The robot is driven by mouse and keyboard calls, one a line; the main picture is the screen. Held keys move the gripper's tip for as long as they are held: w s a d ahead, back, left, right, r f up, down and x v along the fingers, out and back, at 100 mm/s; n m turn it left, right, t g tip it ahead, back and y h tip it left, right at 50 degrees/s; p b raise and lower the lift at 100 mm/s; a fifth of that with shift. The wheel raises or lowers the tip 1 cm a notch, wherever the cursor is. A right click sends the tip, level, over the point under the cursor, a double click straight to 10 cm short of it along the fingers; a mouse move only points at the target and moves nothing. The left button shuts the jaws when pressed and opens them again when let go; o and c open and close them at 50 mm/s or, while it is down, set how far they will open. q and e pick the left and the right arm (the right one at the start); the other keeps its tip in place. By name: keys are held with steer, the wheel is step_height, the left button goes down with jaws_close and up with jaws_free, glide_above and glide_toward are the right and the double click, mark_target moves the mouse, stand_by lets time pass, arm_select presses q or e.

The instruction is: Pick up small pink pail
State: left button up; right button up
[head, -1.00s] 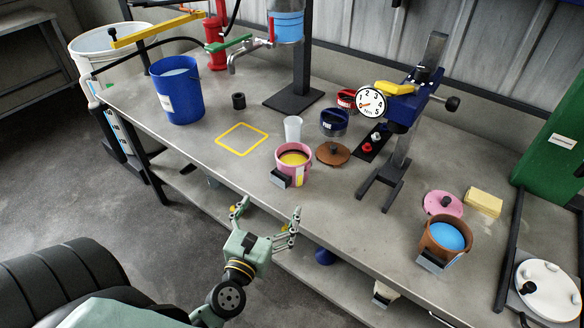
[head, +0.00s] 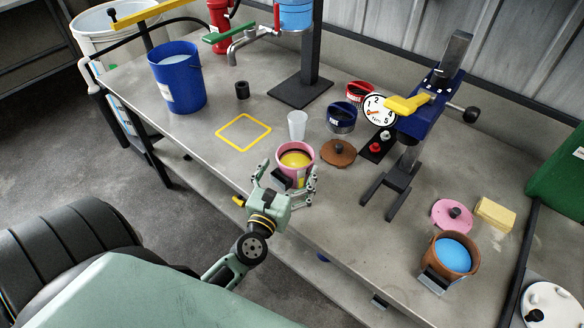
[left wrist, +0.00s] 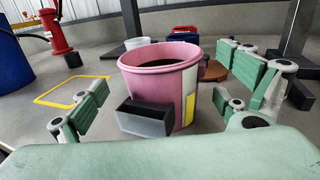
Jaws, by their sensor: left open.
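The small pink pail (head: 307,157) stands upright on the grey workbench near its front edge, with yellow contents showing inside in the head view. In the left wrist view the pail (left wrist: 160,62) is straight ahead, with a dark box-shaped bracket on its near side and a white and yellow strip on its right side. My left gripper (head: 284,180) is open, at the front of the pail. In the left wrist view its fingers (left wrist: 160,105) are spread, one to the left and one to the right of the pail, with gaps on both sides. My right gripper is not in view.
A white cup (head: 297,125) stands just behind the pail, and a brown lid (head: 339,154) lies to its right. A yellow square outline (head: 243,132) on the bench is empty.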

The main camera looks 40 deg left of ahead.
mark_target(295, 159)
arm_select(q)
steer(key=x, duration=0.2)
steer(key=shift+w, duration=0.35)
steer(key=shift+w+a+f, duration=0.1)
steer(key=shift+w, duration=0.05)
steer(key=shift+c, duration=1.4)
steer(key=c, duration=1.3)
steer(key=shift+c, duration=0.4)
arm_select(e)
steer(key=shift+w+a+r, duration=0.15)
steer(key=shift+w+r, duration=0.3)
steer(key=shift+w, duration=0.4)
